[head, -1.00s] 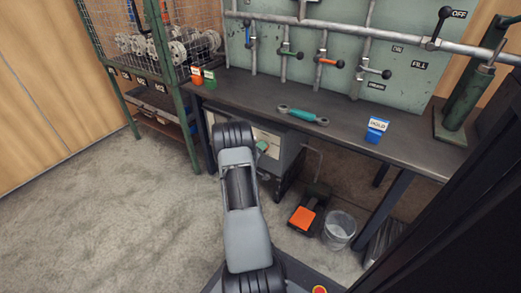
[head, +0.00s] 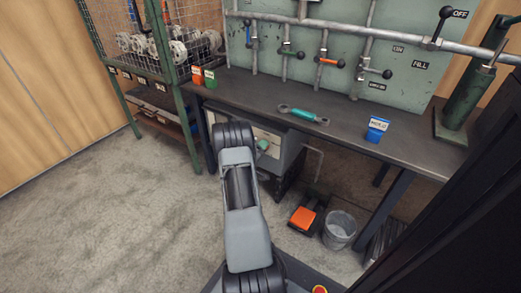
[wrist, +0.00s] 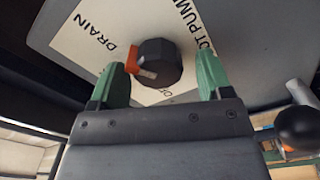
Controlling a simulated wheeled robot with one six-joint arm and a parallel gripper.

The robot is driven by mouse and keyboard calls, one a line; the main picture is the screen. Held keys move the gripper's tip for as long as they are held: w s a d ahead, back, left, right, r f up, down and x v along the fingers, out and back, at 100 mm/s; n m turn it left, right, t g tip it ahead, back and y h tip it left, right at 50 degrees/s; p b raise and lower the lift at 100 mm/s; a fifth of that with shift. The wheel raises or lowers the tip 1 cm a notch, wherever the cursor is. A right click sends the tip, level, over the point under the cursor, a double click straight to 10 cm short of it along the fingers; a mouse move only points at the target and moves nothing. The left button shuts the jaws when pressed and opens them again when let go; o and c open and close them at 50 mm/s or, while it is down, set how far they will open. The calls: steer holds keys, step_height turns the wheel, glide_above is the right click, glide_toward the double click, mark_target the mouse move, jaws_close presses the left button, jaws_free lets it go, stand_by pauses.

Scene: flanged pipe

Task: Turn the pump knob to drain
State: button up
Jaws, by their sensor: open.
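The pump knob (wrist: 163,60) is a dark, faceted knob with an orange piece and a pale mark on its left side. It sits on a white label plate (wrist: 75,44) reading "DRAIN" at left, partly hidden lettering below, and "PUMP" at right. The orange piece is on the side toward "DRAIN"; its exact setting is unclear. My gripper (wrist: 162,72) is open, its green fingers on either side of the knob with visible gaps. In the head view, my arm reaches to the pale cabinet (head: 293,142) under the bench; the knob is hidden there.
The workbench (head: 245,91) overhangs the cabinet, with a teal tool (head: 303,115) and a blue container (head: 376,130) on top. An orange-topped pedal (head: 303,217) and a bin (head: 339,229) stand on the floor at right. A dark ball-ended part (wrist: 297,128) is right of my gripper.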

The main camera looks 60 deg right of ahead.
steer(key=a+p, duration=0.4)
steer(key=a, duration=0.9)
steer(key=shift+a, duration=0.4)
steer(key=shift+r, duration=0.1)
